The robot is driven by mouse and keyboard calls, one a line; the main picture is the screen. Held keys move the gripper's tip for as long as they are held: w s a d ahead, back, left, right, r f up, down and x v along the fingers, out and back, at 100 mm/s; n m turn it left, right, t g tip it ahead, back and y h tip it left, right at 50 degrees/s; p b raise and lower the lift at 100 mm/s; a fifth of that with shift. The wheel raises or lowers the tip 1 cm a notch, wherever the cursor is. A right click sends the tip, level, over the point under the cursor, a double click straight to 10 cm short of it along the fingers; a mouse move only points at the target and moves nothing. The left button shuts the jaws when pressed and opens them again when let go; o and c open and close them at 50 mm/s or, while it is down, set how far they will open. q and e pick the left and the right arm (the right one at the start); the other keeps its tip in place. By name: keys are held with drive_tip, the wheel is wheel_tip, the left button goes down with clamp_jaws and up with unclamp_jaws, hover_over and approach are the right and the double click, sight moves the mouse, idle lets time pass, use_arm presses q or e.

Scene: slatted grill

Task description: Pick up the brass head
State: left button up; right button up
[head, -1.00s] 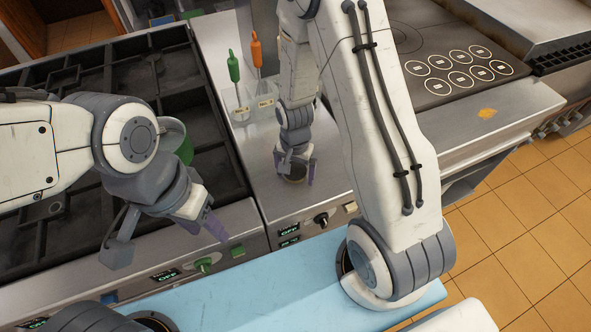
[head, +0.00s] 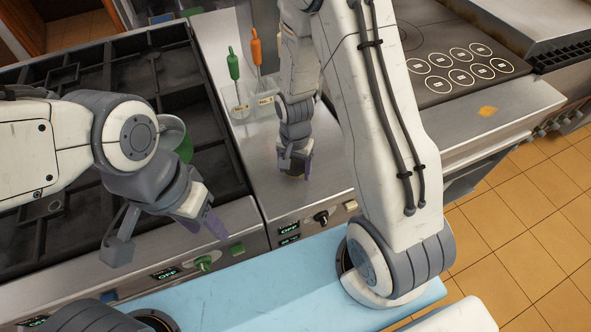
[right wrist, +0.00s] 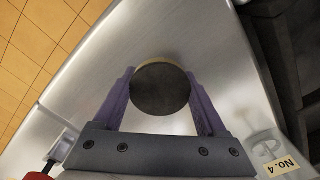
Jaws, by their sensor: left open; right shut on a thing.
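The brass head (right wrist: 160,90) shows in the right wrist view as a round piece with a dark flat face and a thin brass-coloured rim. It sits between the two purple fingers of my right gripper (right wrist: 160,102), which press on its sides. In the head view my right gripper (head: 294,165) points down over the steel counter, shut on the head, which is mostly hidden there. I cannot tell whether the head still touches the counter. My left gripper (head: 168,238) is open and empty, over the front edge of the stove.
An orange-handled tool (head: 256,50) and a green-handled tool (head: 234,66) stand in clear labelled holders behind my right gripper. A dark slatted grill (head: 165,70) lies to the left. The steel counter (head: 255,150) around my right gripper is mostly clear.

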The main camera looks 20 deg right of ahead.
wheel_tip(320, 180, up, 3)
drive_tip(key=shift+w+f+b, duration=0.1)
drive_tip(key=shift+f+b, duration=0.1)
drive_tip(key=shift+b, duration=0.1)
drive_tip(key=s+r+b, duration=0.7)
drive_tip(key=s+b, duration=0.1)
drive_tip(key=s, duration=0.4)
drive_tip(key=shift+d+r, duration=0.15)
